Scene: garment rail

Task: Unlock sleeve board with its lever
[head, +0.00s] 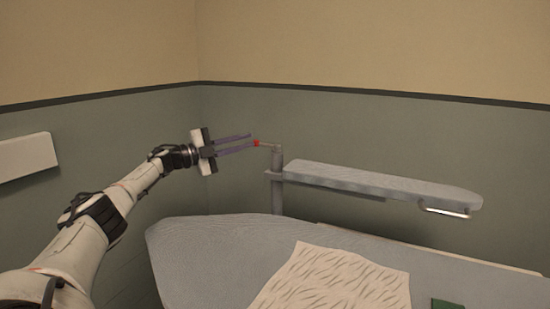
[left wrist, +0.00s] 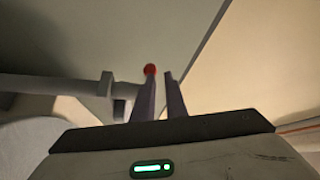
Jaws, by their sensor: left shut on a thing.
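The sleeve board (head: 385,183) is a long narrow grey padded board on a post (head: 277,180) at the back of the ironing board. Its lever (head: 268,144) is a thin rod at the top of the post, ending in a red knob (head: 256,142). My left gripper (head: 253,140) reaches in from the left, its two long purple-grey fingers at the knob. It is shut on the lever at the red knob. In the left wrist view the red knob (left wrist: 150,69) shows at the fingertips (left wrist: 159,73). My right gripper is not in view.
The big grey ironing board (head: 215,248) fills the lower middle, with a patterned cream cloth (head: 335,282) and a green item (head: 446,304) on it. A metal handle (head: 444,211) hangs under the sleeve board's right end. A white panel (head: 25,157) is on the left wall.

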